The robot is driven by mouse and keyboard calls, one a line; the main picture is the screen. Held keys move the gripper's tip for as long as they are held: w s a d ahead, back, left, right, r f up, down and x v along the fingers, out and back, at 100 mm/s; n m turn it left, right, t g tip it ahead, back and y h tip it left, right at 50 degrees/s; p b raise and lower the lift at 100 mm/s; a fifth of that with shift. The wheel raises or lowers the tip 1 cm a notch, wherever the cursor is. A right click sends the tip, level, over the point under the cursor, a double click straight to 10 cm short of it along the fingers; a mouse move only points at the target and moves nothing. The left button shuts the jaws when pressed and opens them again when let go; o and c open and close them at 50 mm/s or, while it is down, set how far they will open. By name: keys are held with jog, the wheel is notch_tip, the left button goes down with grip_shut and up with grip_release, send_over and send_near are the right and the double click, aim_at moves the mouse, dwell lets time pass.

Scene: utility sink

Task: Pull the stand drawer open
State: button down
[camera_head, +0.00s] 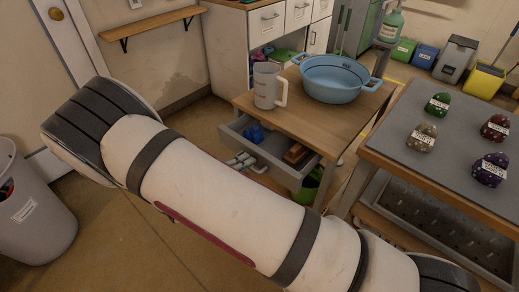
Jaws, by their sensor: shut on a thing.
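The stand is a small wooden-topped table (325,122) near the middle of the view. Its grey drawer (275,163) sticks out from under the top toward the lower left, so it stands at least partly open. Inside the drawer lie a blue item (254,134) and a brown block-like item (296,153). Small pale shapes (241,160) show at the drawer front; I cannot tell whether they are a handle or something else. My white arm crosses the foreground and hides the area below the drawer. I cannot make out my gripper.
A grey pitcher (267,87) and a blue basin (335,79) stand on the stand's top. At right a grey-topped table (455,147) holds several labelled stones. A grey bin (35,217) is at far left. Floor shows between the bin and my arm.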

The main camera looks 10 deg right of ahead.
jog(key=f+v, duration=0.1)
jog(key=v, duration=0.7)
jog(key=shift+f, duration=0.4)
jog(key=shift+s+a, duration=0.1)
jog(key=c, duration=1.9)
grip_release()
jog(key=v, duration=1.2)
